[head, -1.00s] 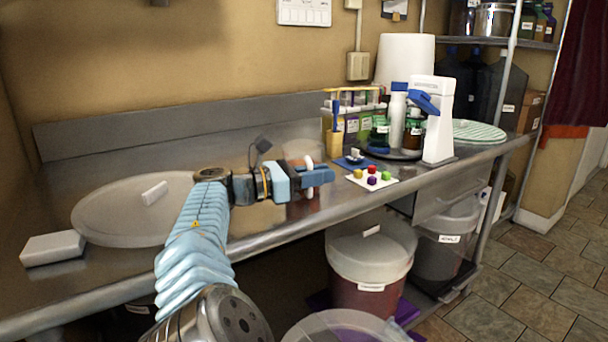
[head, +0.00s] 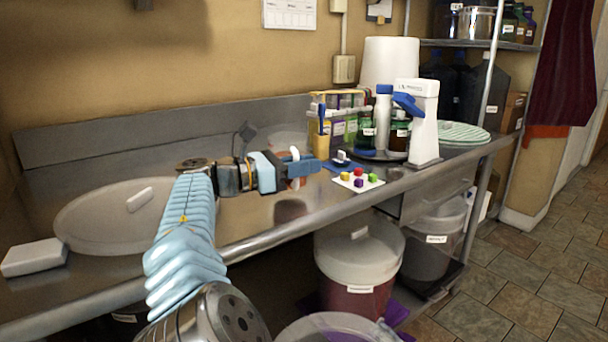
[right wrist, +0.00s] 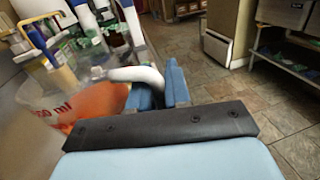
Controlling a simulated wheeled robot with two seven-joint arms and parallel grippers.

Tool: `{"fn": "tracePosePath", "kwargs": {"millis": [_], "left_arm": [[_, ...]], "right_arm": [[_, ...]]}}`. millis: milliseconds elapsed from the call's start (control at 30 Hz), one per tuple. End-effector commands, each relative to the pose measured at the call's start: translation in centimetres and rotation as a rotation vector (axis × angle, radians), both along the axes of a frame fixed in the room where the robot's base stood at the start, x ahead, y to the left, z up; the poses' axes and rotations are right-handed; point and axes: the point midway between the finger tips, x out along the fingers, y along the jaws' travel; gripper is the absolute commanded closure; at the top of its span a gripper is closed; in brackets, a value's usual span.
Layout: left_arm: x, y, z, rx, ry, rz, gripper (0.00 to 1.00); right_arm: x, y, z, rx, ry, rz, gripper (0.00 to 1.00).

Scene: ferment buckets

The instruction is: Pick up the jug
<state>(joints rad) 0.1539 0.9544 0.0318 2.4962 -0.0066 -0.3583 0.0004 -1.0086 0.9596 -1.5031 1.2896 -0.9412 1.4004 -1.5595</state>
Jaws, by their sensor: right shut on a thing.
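A faint reflection lies on the steel below. My left gripper is out of view.
A white board with colored cubes (head: 345,184) lies right of the gripper, near the counter edge. Behind stand a bottle rack, a white bottle (head: 383,115) and a white dispenser (head: 425,130). A round basin or lid (head: 85,215) is at left. Lidded buckets (head: 358,250) stand below.

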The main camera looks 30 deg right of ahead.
Motion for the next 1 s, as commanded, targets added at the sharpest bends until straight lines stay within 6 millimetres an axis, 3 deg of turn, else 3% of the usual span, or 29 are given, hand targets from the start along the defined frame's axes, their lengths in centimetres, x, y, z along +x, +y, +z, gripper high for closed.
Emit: {"fn": "tracePosePath", "kwargs": {"millis": [533,1000], "left_arm": [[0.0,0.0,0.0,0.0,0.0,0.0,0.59],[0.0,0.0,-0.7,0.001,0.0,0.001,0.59]], "right_arm": [[-4.5,2.5,6.5,0.001,-0.004,0.002,1.0],[-9.6,5.4,8.9,0.0,-0.002,0.002,1.0]]}}
